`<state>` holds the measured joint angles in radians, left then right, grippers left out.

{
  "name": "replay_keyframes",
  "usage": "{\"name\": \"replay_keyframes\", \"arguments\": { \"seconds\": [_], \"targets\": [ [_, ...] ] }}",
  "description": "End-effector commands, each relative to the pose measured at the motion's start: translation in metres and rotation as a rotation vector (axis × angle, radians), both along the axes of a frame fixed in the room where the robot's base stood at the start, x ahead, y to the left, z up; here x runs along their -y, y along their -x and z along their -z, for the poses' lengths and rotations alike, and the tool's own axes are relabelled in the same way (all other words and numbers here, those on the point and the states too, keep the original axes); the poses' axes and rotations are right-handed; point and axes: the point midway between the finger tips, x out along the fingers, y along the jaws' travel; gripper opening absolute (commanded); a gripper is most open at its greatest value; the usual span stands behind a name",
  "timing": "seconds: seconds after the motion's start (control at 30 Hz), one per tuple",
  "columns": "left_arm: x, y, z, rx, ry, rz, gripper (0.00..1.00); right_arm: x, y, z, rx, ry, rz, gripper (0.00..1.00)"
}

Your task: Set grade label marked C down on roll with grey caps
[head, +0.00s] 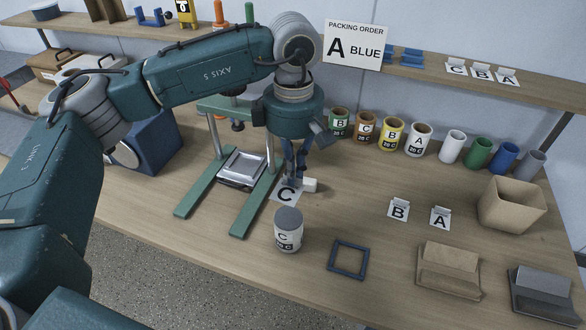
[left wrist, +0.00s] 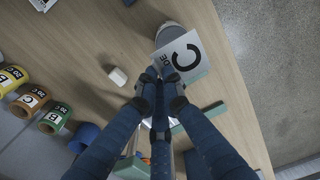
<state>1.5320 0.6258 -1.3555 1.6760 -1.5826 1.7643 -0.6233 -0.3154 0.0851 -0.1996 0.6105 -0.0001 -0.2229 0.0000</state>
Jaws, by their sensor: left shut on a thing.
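My left gripper (head: 294,183) is shut on the grade label marked C (head: 286,195), a white card held above the table. In the left wrist view, the label (left wrist: 186,56) sticks out beyond the fingertips of my left gripper (left wrist: 163,78). The roll with grey caps (head: 288,233) stands upright on the table, nearer the front edge than the gripper in the head view. It bears its own printed C. In the left wrist view the roll (left wrist: 167,31) is partly hidden behind the label. My right gripper is in neither view.
A green-legged stand (head: 254,207) is left of the gripper, and a small white block (head: 310,185) is just right of it. A navy square frame (head: 333,257) lies right of the roll. Labels B (head: 399,210) and A (head: 440,217) stand farther right, near a tan bin (head: 505,216).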

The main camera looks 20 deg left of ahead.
Motion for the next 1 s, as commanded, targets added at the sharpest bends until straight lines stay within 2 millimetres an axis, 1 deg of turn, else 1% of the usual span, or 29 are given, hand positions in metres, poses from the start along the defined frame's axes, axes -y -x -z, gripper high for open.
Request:
{"name": "replay_keyframes", "arguments": {
  "seconds": [0.03,0.1,0.2,0.27,0.43,0.6,0.7,0.8,1.0],
  "targets": [
    [0.0,0.0,0.003,0.0,0.0,0.001,0.0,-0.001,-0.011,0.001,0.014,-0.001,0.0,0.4],
    [0.0,0.0,0.006,0.0,0.0,0.0,0.0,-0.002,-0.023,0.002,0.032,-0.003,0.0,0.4],
    [0.0,0.0,0.013,0.0,-0.001,-0.001,0.0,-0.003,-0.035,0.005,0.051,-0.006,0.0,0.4],
    [-0.001,0.0,0.018,0.0,-0.001,-0.001,0.0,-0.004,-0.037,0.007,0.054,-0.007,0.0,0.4],
    [-0.001,0.0,0.034,0.0,-0.002,-0.002,0.0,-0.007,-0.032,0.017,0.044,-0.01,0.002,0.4],
    [0.0,0.001,0.052,-0.001,-0.001,-0.002,0.0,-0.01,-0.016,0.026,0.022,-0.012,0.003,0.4],
    [-0.001,0.001,0.062,-0.002,-0.001,-0.002,0.0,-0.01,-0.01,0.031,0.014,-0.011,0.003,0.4],
    [0.0,0.0,0.073,0.0,-0.001,-0.002,0.0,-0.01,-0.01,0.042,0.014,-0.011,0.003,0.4],
    [0.0,0.0,0.084,0.001,-0.001,-0.001,0.0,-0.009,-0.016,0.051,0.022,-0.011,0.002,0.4]
  ]
}}
